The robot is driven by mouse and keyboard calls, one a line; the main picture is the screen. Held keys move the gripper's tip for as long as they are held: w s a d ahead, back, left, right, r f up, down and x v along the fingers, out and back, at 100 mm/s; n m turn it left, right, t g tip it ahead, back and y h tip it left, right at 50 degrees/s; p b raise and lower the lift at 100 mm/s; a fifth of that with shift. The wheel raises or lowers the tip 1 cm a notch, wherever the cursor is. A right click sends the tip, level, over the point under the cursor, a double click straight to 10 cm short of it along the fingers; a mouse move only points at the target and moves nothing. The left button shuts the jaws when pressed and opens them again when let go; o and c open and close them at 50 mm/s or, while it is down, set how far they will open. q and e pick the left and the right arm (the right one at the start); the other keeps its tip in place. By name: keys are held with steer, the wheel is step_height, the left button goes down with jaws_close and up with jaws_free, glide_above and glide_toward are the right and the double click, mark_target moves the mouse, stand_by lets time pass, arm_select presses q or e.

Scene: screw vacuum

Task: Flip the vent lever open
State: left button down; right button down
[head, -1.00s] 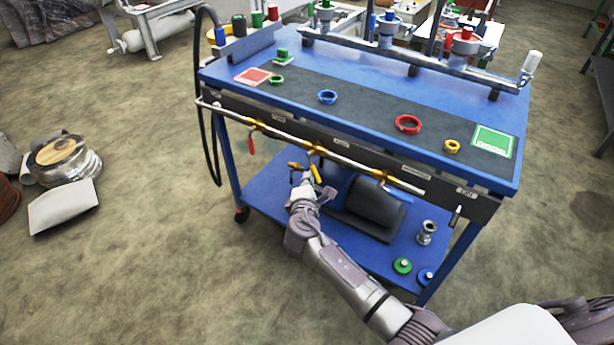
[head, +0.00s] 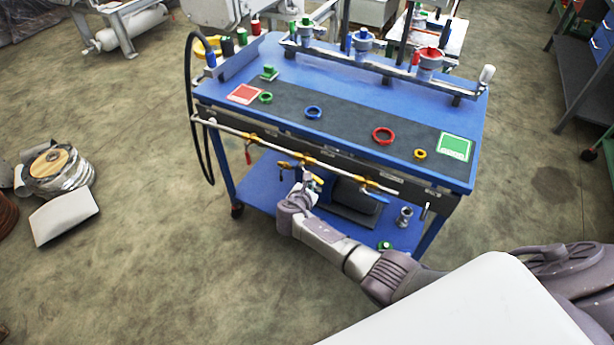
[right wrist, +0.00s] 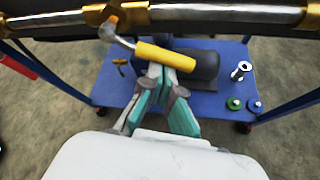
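A yellow-handled lever (right wrist: 165,56) hangs from a brass valve on the cart's front pipe in the right wrist view. Its metal stem bends down from the valve, and the handle slopes down to the right. It also shows, partly hidden, in the head view (head: 318,182). My right gripper (right wrist: 157,70) has its teal-padded fingertips close together just below the handle. It looks shut with nothing clearly between the tips; I cannot tell whether they touch the handle. In the head view my right gripper (head: 306,180) is under the pipe. My left gripper is out of view.
The pipe (head: 228,129) runs along the blue cart's (head: 380,95) front edge. A red-handled lever (head: 248,156) hangs farther left. On the lower shelf are a dark cylinder (right wrist: 195,67), a metal fitting (right wrist: 241,70) and a green disc (right wrist: 234,104).

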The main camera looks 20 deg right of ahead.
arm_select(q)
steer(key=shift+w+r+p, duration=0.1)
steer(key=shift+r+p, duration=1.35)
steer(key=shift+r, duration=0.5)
arm_select(e)
steer(key=shift+s+d+r+n+g+h, duration=0.15)
steer(key=shift+r+n+g+h, duration=0.1)
steer(key=shift+r+n+g, duration=0.3)
steer(key=shift+s+d+r+n+g+h, duration=0.15)
steer(key=shift+r+n+g+h, duration=0.15)
steer(key=shift+r, duration=0.3)
steer(key=shift+f, duration=0.1)
